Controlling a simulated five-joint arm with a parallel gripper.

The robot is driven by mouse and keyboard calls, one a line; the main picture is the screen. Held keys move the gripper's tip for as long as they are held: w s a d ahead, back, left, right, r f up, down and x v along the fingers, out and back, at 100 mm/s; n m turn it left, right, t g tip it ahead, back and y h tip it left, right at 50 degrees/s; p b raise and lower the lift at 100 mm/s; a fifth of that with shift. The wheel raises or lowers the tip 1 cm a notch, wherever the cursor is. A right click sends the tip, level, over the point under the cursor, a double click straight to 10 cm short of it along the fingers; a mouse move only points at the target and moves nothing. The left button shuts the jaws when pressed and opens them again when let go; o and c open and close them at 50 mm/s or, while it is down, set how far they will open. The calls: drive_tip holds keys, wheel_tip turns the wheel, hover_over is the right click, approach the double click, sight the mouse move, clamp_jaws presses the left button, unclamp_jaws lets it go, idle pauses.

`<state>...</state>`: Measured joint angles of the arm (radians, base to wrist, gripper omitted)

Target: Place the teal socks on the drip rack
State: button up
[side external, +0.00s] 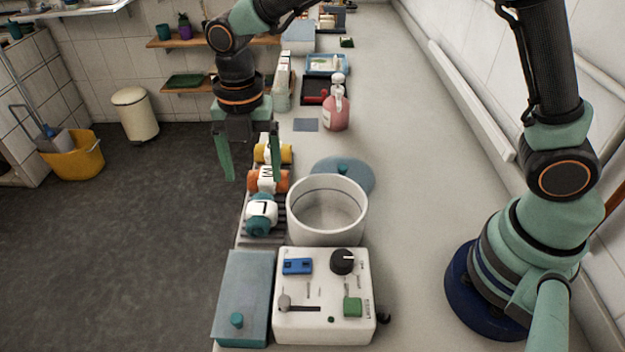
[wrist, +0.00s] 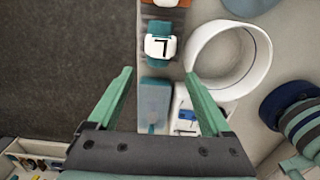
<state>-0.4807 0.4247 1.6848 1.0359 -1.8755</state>
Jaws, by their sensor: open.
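The teal socks (side external: 261,226) are a roll with a white band marked L. They lie on the dark slatted drip rack (side external: 246,226), nearest the camera in a row with an orange roll (side external: 282,181) marked M and a yellow roll (side external: 286,154). In the wrist view the teal socks (wrist: 158,29) lie beyond the fingertips, roughly in line with the gap. My gripper (side external: 253,178) is open and empty, above the rack near the orange roll. Its green fingers (wrist: 160,75) are spread wide in the wrist view. Much of the rack is hidden under the rolls.
A white round tub (side external: 327,238) stands right of the socks, with a grey-blue lid (side external: 356,178) behind it. A white control box (side external: 325,325) and a blue-grey box (side external: 241,290) are in front. A pink bottle (side external: 336,112) stands farther back.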

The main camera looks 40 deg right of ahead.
drive_tip(key=s+d+r+m+t, duration=0.2)
drive_tip(key=d+m, duration=0.4)
drive_tip(key=m, duration=0.3)
drive_tip(key=s+d+r+m+t, duration=0.1)
drive_tip(key=s+d+r+m, duration=0.4)
drive_tip(key=d+m, duration=0.2)
drive_tip(key=s+d+r+m+t, duration=0.2)
drive_tip(key=d+m, duration=0.5)
drive_tip(key=m, duration=0.4)
drive_tip(key=shift+s+d+r+t, duration=0.15)
drive_tip(key=shift+s+r+t, duration=0.15)
drive_tip(key=shift+s+r, duration=0.55)
drive_tip(key=shift+w+r, duration=0.15)
